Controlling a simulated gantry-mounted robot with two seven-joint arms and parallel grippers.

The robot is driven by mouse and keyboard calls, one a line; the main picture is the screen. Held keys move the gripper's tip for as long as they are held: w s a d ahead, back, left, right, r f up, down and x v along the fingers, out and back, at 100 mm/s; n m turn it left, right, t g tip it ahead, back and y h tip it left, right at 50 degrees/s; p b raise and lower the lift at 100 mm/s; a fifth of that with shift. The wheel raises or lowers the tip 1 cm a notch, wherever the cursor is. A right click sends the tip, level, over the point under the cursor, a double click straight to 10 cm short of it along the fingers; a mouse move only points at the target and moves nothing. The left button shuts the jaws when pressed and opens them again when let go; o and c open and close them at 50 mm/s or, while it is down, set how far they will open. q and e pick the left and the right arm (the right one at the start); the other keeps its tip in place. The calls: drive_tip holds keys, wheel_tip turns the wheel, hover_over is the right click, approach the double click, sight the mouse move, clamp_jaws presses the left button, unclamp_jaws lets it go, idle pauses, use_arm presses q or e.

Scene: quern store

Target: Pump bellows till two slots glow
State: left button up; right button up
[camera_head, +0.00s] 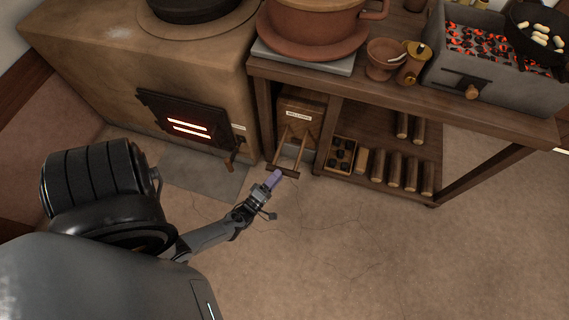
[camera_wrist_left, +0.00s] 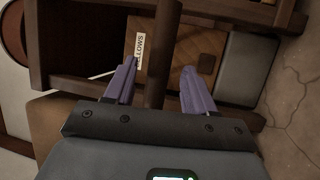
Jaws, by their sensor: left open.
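The bellows (camera_head: 300,112), a wooden box with a label, sits under the table beside the stove. Two rods run from it to a wooden crossbar handle (camera_head: 289,172). My left gripper (camera_head: 274,178), with purple fingers, is at that handle. In the left wrist view, the open fingers (camera_wrist_left: 157,78) stand on either side of a dark bar (camera_wrist_left: 160,45), apparently the handle, with gaps on both sides. The labelled bellows box (camera_wrist_left: 190,50) shows beyond. The stove door (camera_head: 185,122) has two bright, glowing slots (camera_head: 189,128). My right gripper is not in view.
The clay stove (camera_head: 130,65) stands left, with a small lever (camera_head: 235,150) beside its door. The table (camera_head: 400,95) holds pots and a charcoal brazier (camera_head: 500,70). Its lower shelf holds logs (camera_head: 395,170) and a coal box (camera_head: 341,153). The floor (camera_head: 370,250) in front is clear.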

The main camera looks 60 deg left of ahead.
use_arm(q)
drive_tip(key=b+x, duration=0.1)
drive_tip(key=x, duration=0.4)
drive_tip(key=shift+w+a, duration=0.1)
drive_tip(key=shift+w, duration=0.05)
drive_tip(key=shift+w+a+r, duration=0.1)
drive_tip(key=shift+a, duration=0.05)
drive_tip(key=c, duration=0.4)
clamp_jaws()
